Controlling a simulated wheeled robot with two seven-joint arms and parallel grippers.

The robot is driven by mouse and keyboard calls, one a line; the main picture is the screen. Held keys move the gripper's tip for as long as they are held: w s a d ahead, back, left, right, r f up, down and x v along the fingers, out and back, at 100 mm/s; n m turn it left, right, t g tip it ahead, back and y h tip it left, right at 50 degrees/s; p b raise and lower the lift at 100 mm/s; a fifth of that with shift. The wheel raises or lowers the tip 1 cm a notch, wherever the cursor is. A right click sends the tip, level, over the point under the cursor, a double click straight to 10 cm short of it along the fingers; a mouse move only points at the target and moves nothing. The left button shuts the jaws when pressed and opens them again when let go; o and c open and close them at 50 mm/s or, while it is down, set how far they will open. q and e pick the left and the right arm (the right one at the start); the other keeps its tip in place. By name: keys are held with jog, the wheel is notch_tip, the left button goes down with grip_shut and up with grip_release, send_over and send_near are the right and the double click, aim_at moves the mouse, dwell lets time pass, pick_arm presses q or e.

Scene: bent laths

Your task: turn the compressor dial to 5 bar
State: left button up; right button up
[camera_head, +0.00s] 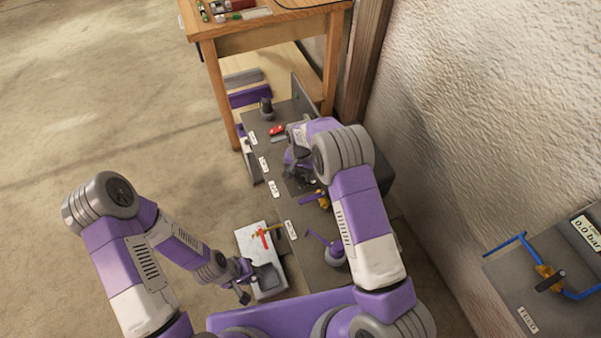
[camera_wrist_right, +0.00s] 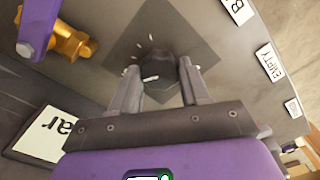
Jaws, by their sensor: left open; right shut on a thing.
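The dial (camera_wrist_right: 165,76) is a dark knob on a darker square plate (camera_wrist_right: 190,30) with white tick marks around it, in the right wrist view. My right gripper (camera_wrist_right: 158,78) is shut on the dial, one finger on each side. In the head view my right gripper (camera_head: 302,178) is over the grey panel, and my own arm mostly hides the dial. A white display (camera_wrist_right: 48,135) ending in "ar" is partly cut off by the gripper in the wrist view; its number is not visible. My left gripper (camera_head: 245,282) is open and empty beside a white tray.
The white tray (camera_head: 246,243) holds small red and yellow items. A brass valve (camera_wrist_right: 70,42) with a purple handle sits near the dial. A red object (camera_head: 277,130) lies on the panel. A separate panel at right shows a "0.0 bar" display (camera_head: 585,230). A wooden table (camera_head: 265,40) stands behind.

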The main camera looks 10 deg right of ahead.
aim_at(300, 175)
dwell(0.3)
jog(key=o, duration=1.1)
jog(key=shift+c, duration=0.2)
jog(key=shift+r+p, duration=1.05)
jog(key=shift+r, duration=2.75)
